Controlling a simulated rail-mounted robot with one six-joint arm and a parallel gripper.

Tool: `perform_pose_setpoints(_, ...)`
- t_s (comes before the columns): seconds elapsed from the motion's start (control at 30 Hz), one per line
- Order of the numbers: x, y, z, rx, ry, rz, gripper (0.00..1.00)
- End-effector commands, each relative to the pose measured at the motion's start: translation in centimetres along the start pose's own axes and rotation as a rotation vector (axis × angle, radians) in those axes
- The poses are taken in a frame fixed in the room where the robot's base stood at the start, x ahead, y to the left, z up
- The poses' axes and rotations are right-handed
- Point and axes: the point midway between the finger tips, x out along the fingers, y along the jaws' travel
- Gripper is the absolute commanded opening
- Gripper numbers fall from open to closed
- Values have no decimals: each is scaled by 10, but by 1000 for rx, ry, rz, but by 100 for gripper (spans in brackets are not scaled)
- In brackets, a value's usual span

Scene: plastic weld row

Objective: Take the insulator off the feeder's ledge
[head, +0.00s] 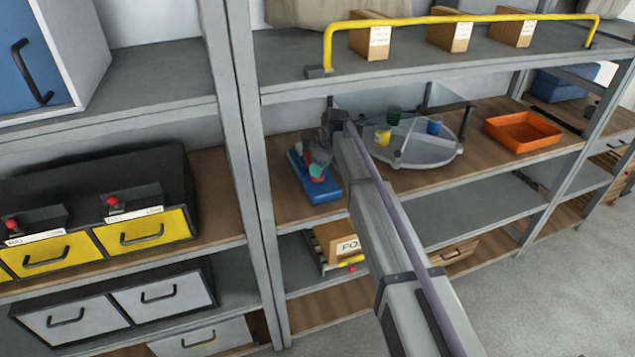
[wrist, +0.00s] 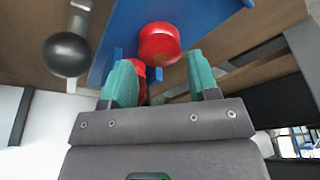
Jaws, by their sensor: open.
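The blue feeder (head: 325,193) stands on the wooden shelf left of the round grey tray. In the wrist view its blue body (wrist: 205,22) fills the top middle. A round red insulator (wrist: 158,44) shows there just beyond my fingertips, against the blue. A second red piece (wrist: 141,72) lies behind it, partly hidden by the left finger. In the head view a red piece (head: 317,173) shows at the feeder, partly covered by my gripper. My gripper (wrist: 160,65) has teal fingers, open with a gap between them; I see no grip on the insulator.
A lever with a black ball knob (wrist: 67,54) stands close left of my fingers in the wrist view. A round grey tray (head: 425,150) with several small cups and clear panels is right of the feeder. An orange tray (head: 522,131) lies further right. A shelf (head: 440,70) hangs above.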

Motion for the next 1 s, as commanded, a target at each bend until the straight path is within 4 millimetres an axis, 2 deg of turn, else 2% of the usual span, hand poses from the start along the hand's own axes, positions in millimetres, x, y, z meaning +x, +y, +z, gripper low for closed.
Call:
perform_pose_setpoints(0.03, 22, 0, 2, -1, 0, 0, 55)
perform_pose_setpoints(0.1, 34, 0, 2, 0, 0, 0, 55)
perform_pose_setpoints(0.17, 38, 0, 1, 0, 0, 0, 55)
perform_pose_setpoints(0.37, 33, 0, -1, 1, 0, 0, 55)
perform_pose_setpoints(0.7, 33, 0, -1, 1, 0, 0, 24)
perform_pose_setpoints(1.0, 29, -2, -1, 1, 0, 0, 24)
